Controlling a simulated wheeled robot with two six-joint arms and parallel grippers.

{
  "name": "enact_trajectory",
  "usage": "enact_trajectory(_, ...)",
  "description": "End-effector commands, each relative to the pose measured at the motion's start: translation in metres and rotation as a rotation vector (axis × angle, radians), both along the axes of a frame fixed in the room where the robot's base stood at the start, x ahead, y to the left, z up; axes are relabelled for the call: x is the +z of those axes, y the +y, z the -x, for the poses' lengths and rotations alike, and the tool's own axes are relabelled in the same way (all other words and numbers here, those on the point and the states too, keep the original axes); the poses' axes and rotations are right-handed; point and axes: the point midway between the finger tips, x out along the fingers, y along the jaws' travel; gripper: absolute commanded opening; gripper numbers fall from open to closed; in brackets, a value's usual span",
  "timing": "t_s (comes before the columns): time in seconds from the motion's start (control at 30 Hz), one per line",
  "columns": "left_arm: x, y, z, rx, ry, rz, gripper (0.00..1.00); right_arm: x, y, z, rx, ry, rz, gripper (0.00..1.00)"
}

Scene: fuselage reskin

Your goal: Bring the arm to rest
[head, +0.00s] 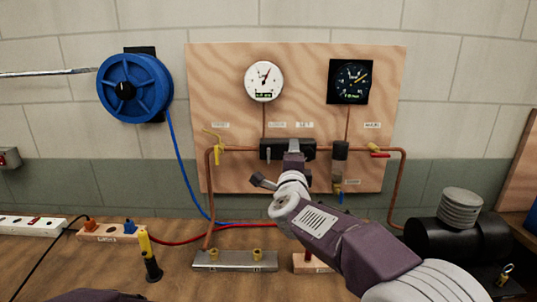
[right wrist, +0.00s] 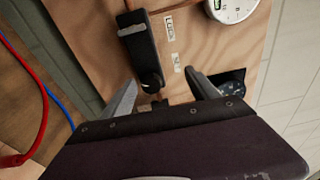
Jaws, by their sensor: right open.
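My right arm (head: 375,255) reaches from the lower right of the head view up to the middle of the wooden panel (head: 225,90). Its gripper is in front of the black block (head: 270,150) on the copper pipe, and the hand hides part of that block. In the right wrist view my right gripper (right wrist: 165,85) has its two fingers spread, with nothing held between them. The block (right wrist: 138,45) shows just beyond the fingers; I cannot tell whether they touch it. My left gripper is out of view.
The panel carries a white gauge (head: 263,81), a black gauge (head: 349,82) and a yellow-handled valve (head: 217,152). A blue hose reel (head: 135,88) hangs to the left. The bench holds a power strip (head: 30,224), a yellow-handled tool (head: 148,258) and a black compressor (head: 455,240).

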Motion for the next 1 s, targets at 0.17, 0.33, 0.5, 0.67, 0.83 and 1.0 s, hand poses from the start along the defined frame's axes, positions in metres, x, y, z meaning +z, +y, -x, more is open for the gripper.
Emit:
enact_trajectory(0.17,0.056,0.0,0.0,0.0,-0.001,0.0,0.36,-0.019,-0.085,0.023,0.0,0.21,0.276,0.69)
enact_trajectory(0.33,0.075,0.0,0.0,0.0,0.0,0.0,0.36,-0.124,-0.101,0.091,0.255,0.573,0.626,0.69)
enact_trajectory(0.5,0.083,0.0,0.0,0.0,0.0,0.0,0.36,-0.227,-0.104,0.204,0.633,0.928,0.912,0.69)
enact_trajectory(0.67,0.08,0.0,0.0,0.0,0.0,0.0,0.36,-0.281,-0.105,0.299,0.983,1.139,1.093,0.69)
enact_trajectory(0.83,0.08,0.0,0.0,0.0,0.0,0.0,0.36,-0.293,-0.111,0.343,1.203,1.222,1.193,0.69)
enact_trajectory(1.0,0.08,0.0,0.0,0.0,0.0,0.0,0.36,-0.293,-0.111,0.343,1.216,1.214,1.206,0.69)
